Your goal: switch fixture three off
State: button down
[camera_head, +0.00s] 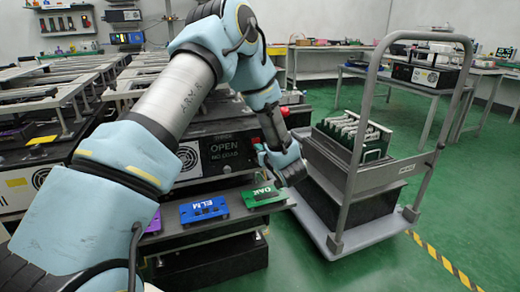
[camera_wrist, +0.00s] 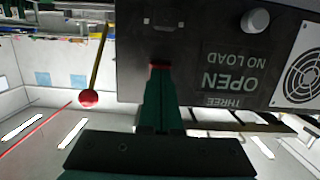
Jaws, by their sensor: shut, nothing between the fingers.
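Fixture three is a dark box with a front panel (camera_head: 225,150) reading "THREE OPEN NO LOAD"; the panel fills the upper right of the wrist view (camera_wrist: 200,45), upside down. Its lever, a thin yellowish rod with a red ball (camera_wrist: 88,98), stands beside the panel's edge. A red ball also shows at the box's right in the head view (camera_head: 285,112), raised. My gripper (camera_head: 262,150) is shut and empty in front of the panel's right part. In the wrist view its fingers (camera_wrist: 160,85) point at the panel, apart from the red ball; contact with the panel is unclear.
A green OAK plate (camera_head: 263,196), a blue ELM plate (camera_head: 204,209) and a purple plate (camera_head: 154,222) lie on the ledge below. A grey trolley (camera_head: 350,240) with a rack stands close on the right. Green floor is free beyond it.

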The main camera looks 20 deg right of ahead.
jog(key=shift+f, duration=0.1)
jog(key=f+t+b, duration=0.1)
jog(key=b, duration=0.3)
jog(key=shift+w+t, duration=0.3)
jog(key=shift+w, duration=0.05)
jog(key=shift+f+t+b, duration=0.15)
jog(key=shift+t+b, duration=0.15)
jog(key=shift+b, duration=0.35)
jog(key=shift+w+r, duration=0.15)
jog(key=shift+r, duration=0.3)
jog(key=s, duration=1.1)
jog(key=shift+s+d+f, duration=0.15)
jog(key=shift+s+f, duration=0.1)
jog(key=shift+f, duration=0.15)
jog(key=shift+w, duration=0.1)
